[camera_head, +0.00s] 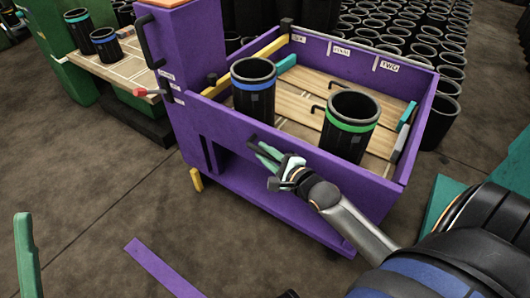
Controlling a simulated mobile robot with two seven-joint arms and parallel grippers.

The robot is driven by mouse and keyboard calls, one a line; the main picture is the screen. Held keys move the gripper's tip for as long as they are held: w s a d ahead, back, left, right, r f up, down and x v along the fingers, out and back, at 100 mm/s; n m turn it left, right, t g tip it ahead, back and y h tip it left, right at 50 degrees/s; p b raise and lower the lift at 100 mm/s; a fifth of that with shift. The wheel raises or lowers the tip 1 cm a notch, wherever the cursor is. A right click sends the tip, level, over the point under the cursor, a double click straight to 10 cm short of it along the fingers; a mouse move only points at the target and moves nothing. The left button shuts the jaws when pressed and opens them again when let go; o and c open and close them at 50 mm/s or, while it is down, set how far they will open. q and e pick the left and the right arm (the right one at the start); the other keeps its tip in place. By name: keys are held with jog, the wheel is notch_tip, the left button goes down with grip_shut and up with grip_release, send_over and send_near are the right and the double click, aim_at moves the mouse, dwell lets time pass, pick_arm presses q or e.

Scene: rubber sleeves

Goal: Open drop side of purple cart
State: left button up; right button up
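The purple cart (205,60) stands in the middle, its near side panel (227,121) upright. A dark handle (252,141) is on this panel's outer face. My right gripper (265,156), with green fingers, is at the handle. Its fingers hide part of the handle, and I cannot tell whether they are closed on it. Inside the cart stand a black sleeve with a blue band (254,86) and one with a green band (348,127). One green finger, apparently of my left gripper (25,255), shows at the lower left, away from the cart; its other finger is out of view.
Many black sleeves (410,45) stand packed behind the cart. A green bench (50,30) with banded sleeves is at the back left. A purple strip (165,270) shows low in front of the cart. The floor (90,210) at left is clear.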

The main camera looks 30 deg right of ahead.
grip_shut()
dwell(1.0)
